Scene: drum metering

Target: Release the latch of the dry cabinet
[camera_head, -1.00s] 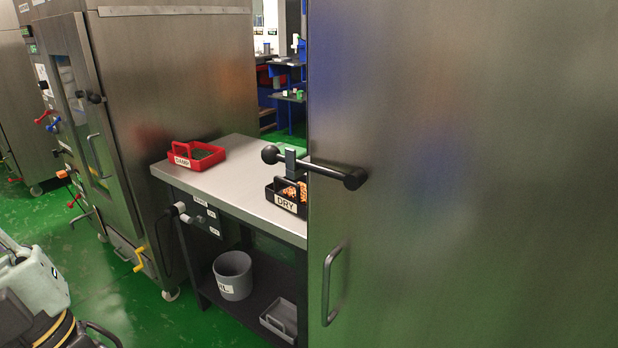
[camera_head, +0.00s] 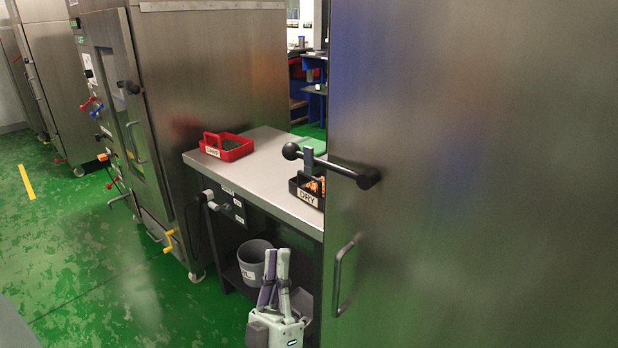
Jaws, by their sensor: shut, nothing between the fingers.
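The dry cabinet is most likely the tall brushed-steel one (camera_head: 470,200) filling the right of the view; no label shows on it. Its latch is a black bar handle (camera_head: 335,168) with round ends, lying across the door's left edge and sticking out to the left. A curved pull handle (camera_head: 340,278) is below it. My gripper (camera_head: 275,252) is at the bottom centre, pointing up, with its fingers together and empty. In the picture it is below and left of the latch, apart from it, in front of the bench.
A steel bench (camera_head: 262,190) carries a red tray (camera_head: 228,147) and a black tray marked DRY (camera_head: 307,197), partly behind the latch. A grey bucket (camera_head: 252,262) is on the lower shelf. Another steel cabinet (camera_head: 210,90) stands left. Green floor (camera_head: 80,260) at left is clear.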

